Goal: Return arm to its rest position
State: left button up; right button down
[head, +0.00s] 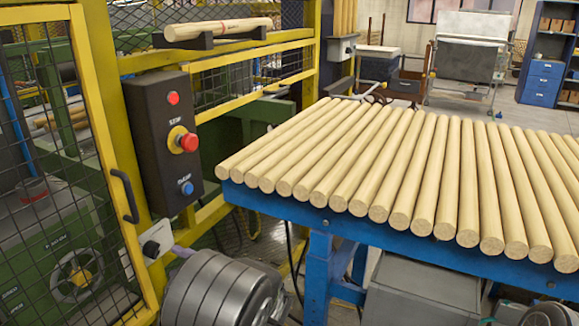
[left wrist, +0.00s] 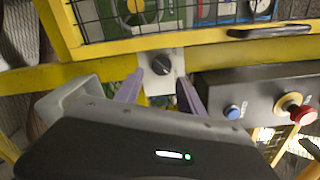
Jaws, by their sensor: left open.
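My left gripper (head: 180,252) is low at the left in the head view, just right of a small white switch box with a black knob (head: 151,248) on the yellow fence. My forearm hides most of the gripper there. In the left wrist view the pale purple fingers of my left gripper (left wrist: 161,78) are apart, with nothing held between them. The black knob (left wrist: 161,64) shows just beyond and between the fingertips. I cannot tell whether they touch the box. My right gripper is not in view.
A dark control box (head: 160,140) with red and blue buttons hangs on the fence beside the mesh door (head: 95,150). A blue table (head: 400,245) bears a row of wooden rods (head: 400,150). One marked rod (head: 217,29) lies on black supports above the fence.

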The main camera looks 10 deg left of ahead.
pick_arm(q)
jog(key=s+d+f+g+h+p, duration=0.1)
jog(key=s+d+f+g+h, duration=0.15)
jog(key=s+f, duration=0.5)
jog(key=s+d+f+g+h, duration=0.15)
jog(key=s+f+h, duration=0.25)
jog(key=f, duration=0.6)
jog(key=s+d+f+g+h+p, duration=0.1)
jog(key=s+f+g+h, duration=0.3)
jog(key=f, duration=0.5)
jog(key=s+d+f+n+h, duration=0.2)
jog(key=s+d+f+h, duration=0.35)
jog(key=s+d, duration=0.45)
jog(key=d+n+t+h+p, duration=0.2)
jog(key=d+n+h, duration=0.3)
jog(key=d, duration=0.8)
jog(key=shift+s+d+f+n+t, duration=0.25)
jog(key=shift+s+n+t, duration=0.1)
jog(key=shift+n+t, duration=0.6)
